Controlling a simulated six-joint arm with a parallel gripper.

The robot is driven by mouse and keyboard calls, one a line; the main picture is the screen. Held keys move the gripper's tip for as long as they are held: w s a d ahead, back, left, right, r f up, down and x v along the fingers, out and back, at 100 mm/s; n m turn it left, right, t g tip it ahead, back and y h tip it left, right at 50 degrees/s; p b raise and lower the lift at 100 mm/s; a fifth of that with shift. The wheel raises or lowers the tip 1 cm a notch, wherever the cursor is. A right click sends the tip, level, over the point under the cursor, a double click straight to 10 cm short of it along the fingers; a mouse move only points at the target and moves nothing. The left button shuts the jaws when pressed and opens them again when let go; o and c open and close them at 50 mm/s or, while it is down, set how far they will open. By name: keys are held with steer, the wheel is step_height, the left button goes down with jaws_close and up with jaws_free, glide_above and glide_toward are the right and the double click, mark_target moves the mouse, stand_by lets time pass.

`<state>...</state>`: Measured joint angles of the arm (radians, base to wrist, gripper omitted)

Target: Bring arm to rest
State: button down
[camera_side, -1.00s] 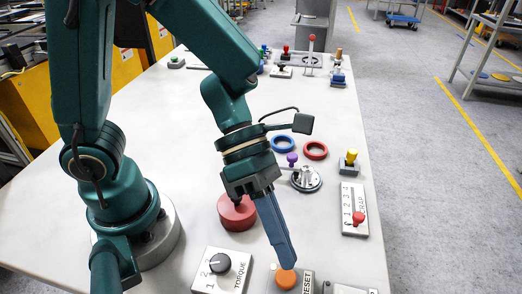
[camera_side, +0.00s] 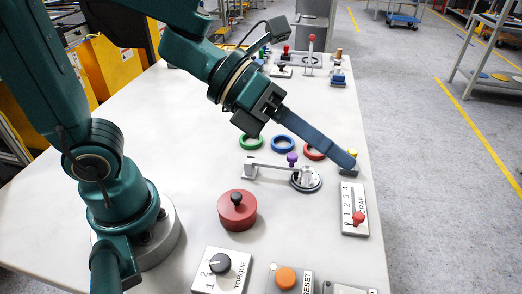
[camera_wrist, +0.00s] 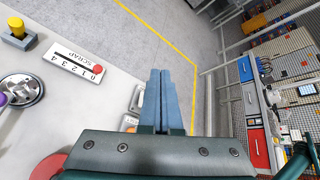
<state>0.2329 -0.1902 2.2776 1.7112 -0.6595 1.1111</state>
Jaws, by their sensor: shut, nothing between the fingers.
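My gripper (camera_side: 350,163) is shut and empty, raised above the table and reaching toward its right edge in the side view. Its fingers lie together in the wrist view (camera_wrist: 163,100). In the side view the fingertips overlap the picture of a yellow-knobbed switch (camera_side: 351,153). The wrist view looks out past the table edge to the floor and shelving. My arm stands at the left of the white table (camera_side: 150,120).
Below the gripper stand a red cylinder with a black knob (camera_side: 237,210), a metal crank with a purple knob (camera_side: 292,159), a SCRAP slider (camera_side: 354,209), a TORQUE dial (camera_side: 221,264) and an orange RESET button (camera_side: 286,278). Green (camera_side: 250,142), blue (camera_side: 283,144) and red (camera_side: 314,151) rings lie behind.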

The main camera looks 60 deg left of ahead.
steer(key=w+a+r+n+t+y, duration=0.25)
steer(key=a+n+t+y, duration=0.2)
steer(key=a+n, duration=0.4)
steer(key=w+a+r+n+t+y, duration=0.2)
steer(key=a+r+n+t+y, duration=0.25)
steer(key=n, duration=0.75)
steer(key=s+a+f+n+g+y, duration=0.1)
steer(key=s+f+n+g, duration=0.8)
steer(key=n, duration=0.9)
steer(key=s+f, duration=0.1)
steer(key=s, duration=0.2)
steer(key=shift+a+g+y, duration=0.3)
steer(key=shift+a, duration=0.05)
steer(key=shift+s+f, duration=0.1)
